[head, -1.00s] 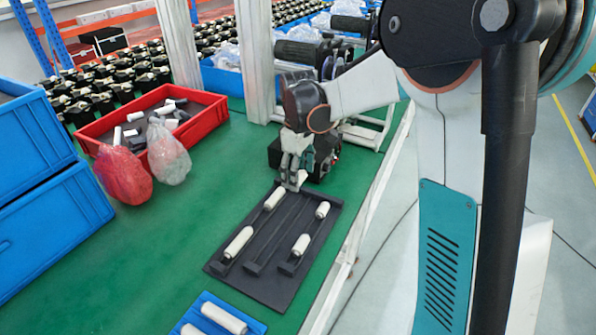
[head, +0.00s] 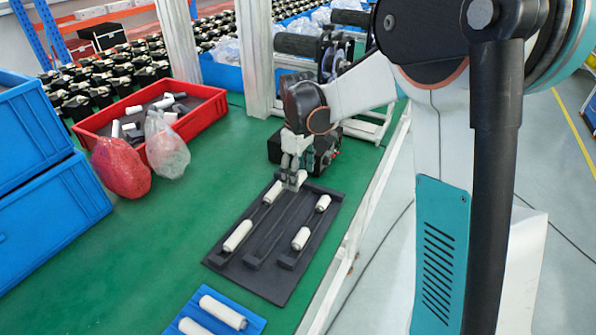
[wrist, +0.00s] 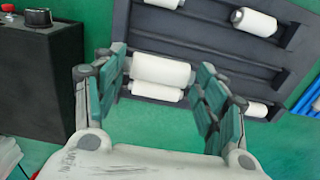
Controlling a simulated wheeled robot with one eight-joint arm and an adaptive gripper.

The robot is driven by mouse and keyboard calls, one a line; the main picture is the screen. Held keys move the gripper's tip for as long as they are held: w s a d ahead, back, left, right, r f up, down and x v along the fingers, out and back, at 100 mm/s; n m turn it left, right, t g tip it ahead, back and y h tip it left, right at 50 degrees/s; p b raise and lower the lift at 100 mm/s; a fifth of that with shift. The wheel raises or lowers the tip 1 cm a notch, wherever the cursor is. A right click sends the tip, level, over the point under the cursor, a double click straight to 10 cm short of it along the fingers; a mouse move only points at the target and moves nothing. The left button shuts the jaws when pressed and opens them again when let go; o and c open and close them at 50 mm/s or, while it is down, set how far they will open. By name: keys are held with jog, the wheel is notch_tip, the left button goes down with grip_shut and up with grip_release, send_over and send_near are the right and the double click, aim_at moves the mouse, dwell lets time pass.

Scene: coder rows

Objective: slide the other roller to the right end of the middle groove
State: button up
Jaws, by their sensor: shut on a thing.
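The dark grey grooved tray (head: 262,279) lies on the green table in the head view, and part of it shows in the wrist view (wrist: 205,38). My gripper (head: 297,172) is at the tray's far end, shut on a white roller (wrist: 162,70), seen between its fingers in the wrist view (wrist: 165,85). I cannot tell if this roller touches the tray. One outer groove holds two rollers (head: 238,236) (head: 272,191); the other holds two more (head: 301,238) (head: 322,203). The middle groove (head: 275,233) looks empty along its visible length. My fingers partly hide the held roller.
A black box (head: 325,155) stands just beyond the tray. A blue tray (head: 180,325) with rollers lies nearer. A red crate (head: 215,118), bagged items (head: 121,168) and stacked blue crates (head: 60,205) are at left. The table's edge runs close along the tray's right.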

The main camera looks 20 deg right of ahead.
aim_at(301, 172)
jog(key=shift+f+b, duration=2.2)
jog(key=shift+f, duration=1.4)
jog(key=shift+w+d+r, duration=0.2)
jog(key=shift+w+d, duration=0.4)
jog(key=shift+w, duration=0.05)
jog(key=shift+c, duration=0.4)
jog(key=o, duration=1)
jog(key=shift+d, duration=0.1)
jog(key=shift+o, duration=0.8)
jog(key=shift+w+d+f, duration=0.15)
jog(key=shift+w+d, duration=0.05)
jog(key=shift+d, duration=0.05)
jog(key=shift+s+a, duration=0.15)
jog(key=shift+a, duration=0.1)
jog(key=shift+r, duration=0.55)
notch_tip(301, 172, up, 11)
jog(key=shift+f, duration=0.1)
